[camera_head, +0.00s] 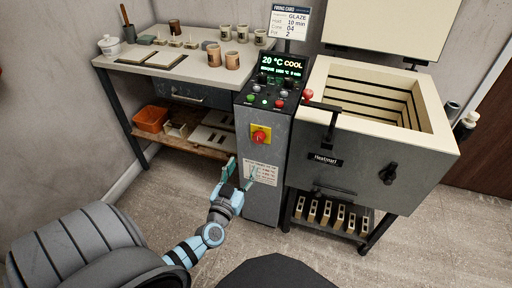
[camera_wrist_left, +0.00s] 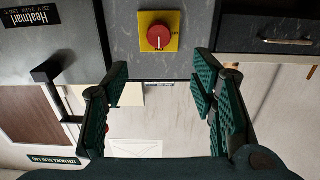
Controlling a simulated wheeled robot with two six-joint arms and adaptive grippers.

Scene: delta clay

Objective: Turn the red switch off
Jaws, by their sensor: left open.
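The red switch (camera_head: 260,135) is a round red knob on a yellow square plate, on the front of the grey control cabinet (camera_head: 262,205). In the left wrist view the red switch (camera_wrist_left: 158,38) is at the top middle, with a white upright mark on its face. My left gripper (camera_head: 243,173) is open and empty, below the switch in the head view and apart from it. In the left wrist view the left gripper's fingers (camera_wrist_left: 160,85) stand wide apart, with the switch beyond their tips. My right gripper is not in view.
A lit display (camera_head: 282,63) on the cabinet top reads 20 °C COOL. The open kiln (camera_head: 375,150) stands to the right, with a dark handle near the cabinet. A worktable (camera_head: 185,70) with pots stands to the left. Floor in front is clear.

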